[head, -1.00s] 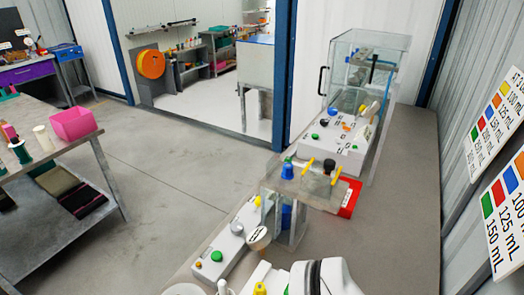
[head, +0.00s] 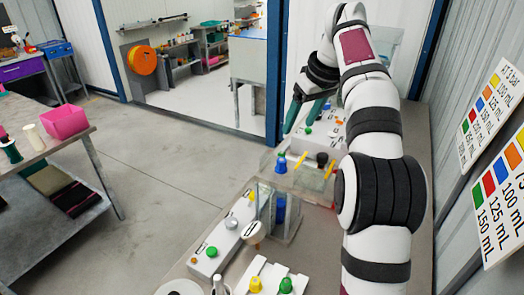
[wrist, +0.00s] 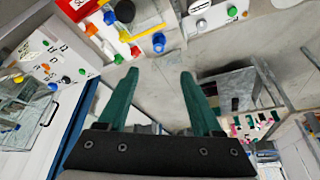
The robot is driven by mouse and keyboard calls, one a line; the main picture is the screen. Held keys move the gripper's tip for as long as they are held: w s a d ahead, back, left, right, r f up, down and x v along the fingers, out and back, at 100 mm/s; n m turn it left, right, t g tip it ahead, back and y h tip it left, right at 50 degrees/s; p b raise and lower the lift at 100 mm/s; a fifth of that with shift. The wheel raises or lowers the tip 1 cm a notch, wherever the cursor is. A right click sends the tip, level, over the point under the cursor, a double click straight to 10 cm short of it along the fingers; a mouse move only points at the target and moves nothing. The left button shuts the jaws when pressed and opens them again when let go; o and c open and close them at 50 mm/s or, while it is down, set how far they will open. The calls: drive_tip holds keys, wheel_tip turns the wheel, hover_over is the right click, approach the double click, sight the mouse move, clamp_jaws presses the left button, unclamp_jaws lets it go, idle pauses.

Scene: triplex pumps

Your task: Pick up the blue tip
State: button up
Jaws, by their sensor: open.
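The blue tip (head: 282,163) stands upright on the left part of a clear raised stand (head: 265,162), beside two yellow pegs (head: 300,160) and a black knob (head: 321,158). In the wrist view, a blue piece (wrist: 159,42) that looks like this tip lies beyond the fingertips, near their middle. My gripper (head: 303,115) has two green fingers pointing down. It is open and empty, appearing above and beyond the stand in the head view. The fingers also show in the wrist view (wrist: 158,75), with a wide gap between them and nothing touching them.
A white control panel (head: 215,250) with a green button is at the front left. A glass-covered machine is behind my arm, which hides much of the right side. Open floor (head: 170,170) lies to the left.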

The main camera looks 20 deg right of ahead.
sight(282, 160)
drive_tip(key=x, duration=1.5)
drive_tip(key=shift+w+d+f, duration=0.1)
drive_tip(key=shift+w+f, duration=0.1)
drive_tip(key=shift+f, duration=0.15)
clamp_jaws()
